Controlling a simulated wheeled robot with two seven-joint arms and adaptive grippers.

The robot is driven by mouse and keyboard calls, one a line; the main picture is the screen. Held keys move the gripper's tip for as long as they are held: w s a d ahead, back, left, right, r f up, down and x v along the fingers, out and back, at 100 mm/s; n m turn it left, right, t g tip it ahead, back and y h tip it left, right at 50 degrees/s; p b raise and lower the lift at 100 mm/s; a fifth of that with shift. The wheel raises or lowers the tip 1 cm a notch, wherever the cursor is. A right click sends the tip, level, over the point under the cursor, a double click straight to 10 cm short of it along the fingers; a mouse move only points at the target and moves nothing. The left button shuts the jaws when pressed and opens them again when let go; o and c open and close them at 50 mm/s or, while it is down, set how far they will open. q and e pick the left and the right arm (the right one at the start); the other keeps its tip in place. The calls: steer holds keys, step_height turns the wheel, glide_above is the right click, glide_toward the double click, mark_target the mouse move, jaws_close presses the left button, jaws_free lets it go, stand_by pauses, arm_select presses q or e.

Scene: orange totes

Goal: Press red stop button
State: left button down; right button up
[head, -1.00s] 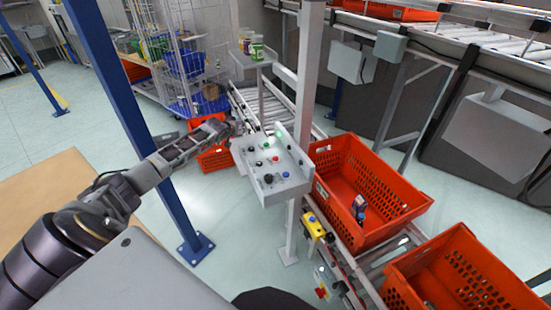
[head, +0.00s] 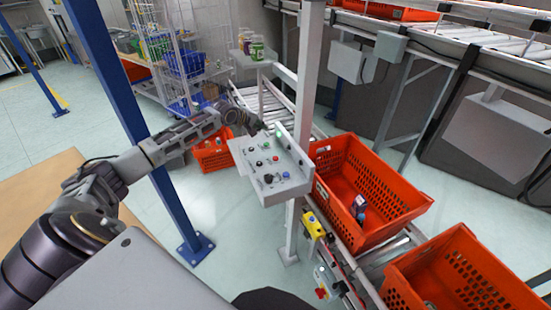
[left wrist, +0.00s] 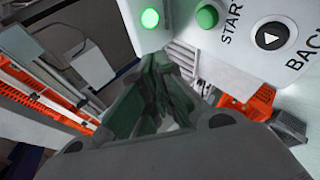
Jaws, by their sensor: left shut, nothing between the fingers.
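A grey-white control panel (head: 285,187) with several small buttons stands on a post in the middle of the head view. Small reddish and dark buttons show on its face, too small there to read. My left gripper (head: 256,126) is shut and empty, over the panel's far left edge. In the left wrist view, the panel (left wrist: 240,50) shows a lit green lamp (left wrist: 150,18), a green START button (left wrist: 207,16) and a black BACK button (left wrist: 273,37). My left fingers (left wrist: 150,100) are below them, apart from these buttons. No stop label shows. My right gripper is out of view.
A blue post (head: 112,85) stands left of the panel, behind my left arm. Orange totes (head: 385,220) sit on the conveyor to the right. A yellow button box (head: 313,224) is below the panel. A wire cage trolley (head: 190,50) stands behind.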

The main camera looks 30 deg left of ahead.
arm_select(q)
steer(key=s+d+r+n+g+h, duration=0.2)
steer(key=s+d+n, duration=0.4)
steer(key=d, duration=0.5)
step_height(320, 180, up, 2)
steer(key=shift+d+r+g+h, duration=0.1)
steer(key=shift+d+g+h, duration=0.2)
steer(key=shift+h, duration=0.3)
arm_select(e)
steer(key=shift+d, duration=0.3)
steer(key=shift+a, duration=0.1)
arm_select(q)
steer(key=shift+f, duration=0.2)
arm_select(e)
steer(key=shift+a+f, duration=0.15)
arm_select(q)
steer(key=shift+f+b, duration=0.1)
steer(key=shift+b, duration=0.2)
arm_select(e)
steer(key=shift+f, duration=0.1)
